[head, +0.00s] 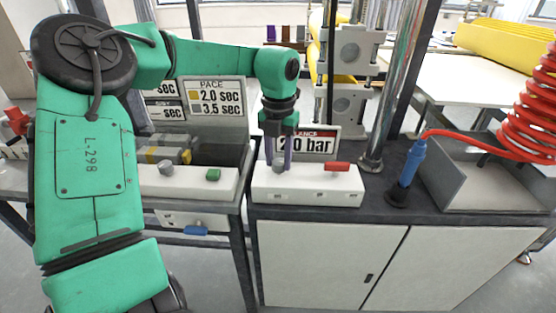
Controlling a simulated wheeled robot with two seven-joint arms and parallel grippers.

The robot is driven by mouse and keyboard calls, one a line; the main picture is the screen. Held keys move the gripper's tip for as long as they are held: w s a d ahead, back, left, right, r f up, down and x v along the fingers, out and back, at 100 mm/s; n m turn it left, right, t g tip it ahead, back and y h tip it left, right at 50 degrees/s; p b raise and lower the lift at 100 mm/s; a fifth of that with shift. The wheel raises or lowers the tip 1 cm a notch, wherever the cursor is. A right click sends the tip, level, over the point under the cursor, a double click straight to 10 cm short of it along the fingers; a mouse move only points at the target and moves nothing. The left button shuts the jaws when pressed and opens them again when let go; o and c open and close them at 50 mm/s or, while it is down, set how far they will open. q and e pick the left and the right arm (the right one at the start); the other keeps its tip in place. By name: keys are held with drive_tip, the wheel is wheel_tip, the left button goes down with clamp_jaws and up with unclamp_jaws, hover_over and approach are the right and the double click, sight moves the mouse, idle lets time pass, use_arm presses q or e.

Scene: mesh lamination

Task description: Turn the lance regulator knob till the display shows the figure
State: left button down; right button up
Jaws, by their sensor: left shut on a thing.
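The white lance regulator box (306,188) stands on the cabinet top in the middle of the view, with a red block (337,167) on its right side. My right gripper is out of view.
A blue lance (412,163) on a red coiled hose (530,105) stands to the right beside a grey tray (490,190). On the left, a similar white box (190,187) carries a grey knob and a green block below the PACE sign (212,97). A metal post rises behind.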

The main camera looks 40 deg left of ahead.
sight(278, 162)
use_arm(q)
drive_tip(key=shift+n, duration=0.5)
drive_tip(key=shift+r, duration=0.1)
drive_tip(key=shift+c, duration=2.2)
unclamp_jaws()
wheel_tip(278, 162, up, 14)
drive_tip(key=p, duration=0.1)
drive_tip(key=shift+r, duration=0.25)
